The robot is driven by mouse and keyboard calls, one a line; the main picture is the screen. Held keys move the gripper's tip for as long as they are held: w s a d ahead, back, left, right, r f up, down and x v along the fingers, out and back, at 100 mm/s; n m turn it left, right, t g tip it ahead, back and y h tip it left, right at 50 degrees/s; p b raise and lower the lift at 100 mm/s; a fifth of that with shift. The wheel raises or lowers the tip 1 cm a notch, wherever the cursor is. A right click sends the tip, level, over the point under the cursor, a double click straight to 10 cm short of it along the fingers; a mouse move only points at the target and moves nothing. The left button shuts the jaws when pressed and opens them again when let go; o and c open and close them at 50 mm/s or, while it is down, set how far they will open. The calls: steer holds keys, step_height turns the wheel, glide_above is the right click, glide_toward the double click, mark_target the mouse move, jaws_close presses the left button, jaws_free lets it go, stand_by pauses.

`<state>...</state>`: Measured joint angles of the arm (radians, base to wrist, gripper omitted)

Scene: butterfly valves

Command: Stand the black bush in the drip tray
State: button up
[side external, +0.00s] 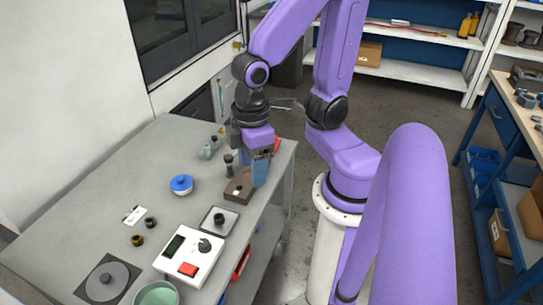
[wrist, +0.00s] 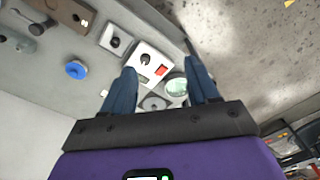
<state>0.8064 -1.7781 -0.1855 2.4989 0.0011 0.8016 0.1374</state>
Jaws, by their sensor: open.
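The drip tray (side external: 205,230) is a shallow square grey tray with a pale rim, on the table near its front edge. A short black cylinder that looks like the black bush (side external: 219,219) stands upright inside it. The tray (wrist: 106,38) and the black piece (wrist: 115,42) also show in the wrist view, upper left of the fingers. Another small dark bush (side external: 151,222) and a brass one (side external: 137,240) are on the table to the left. My gripper (side external: 261,172) is open and empty, its blue fingers pointing down beside the brown block. It also shows in the wrist view (wrist: 161,68).
A brown block (side external: 239,188) lies beside my fingers, with a dark knobbed piece (side external: 228,162) behind it. A white control box (side external: 188,255) with a red button is near the tray. A blue round thing (side external: 181,184), green bowl (side external: 157,296) and grey plate (side external: 92,285) stand farther along.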

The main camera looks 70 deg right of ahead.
steer(key=s+n, duration=0.1)
steer(key=s+r+n, duration=0.1)
steer(key=s+d+r+n, duration=0.1)
steer(key=s, duration=0.1)
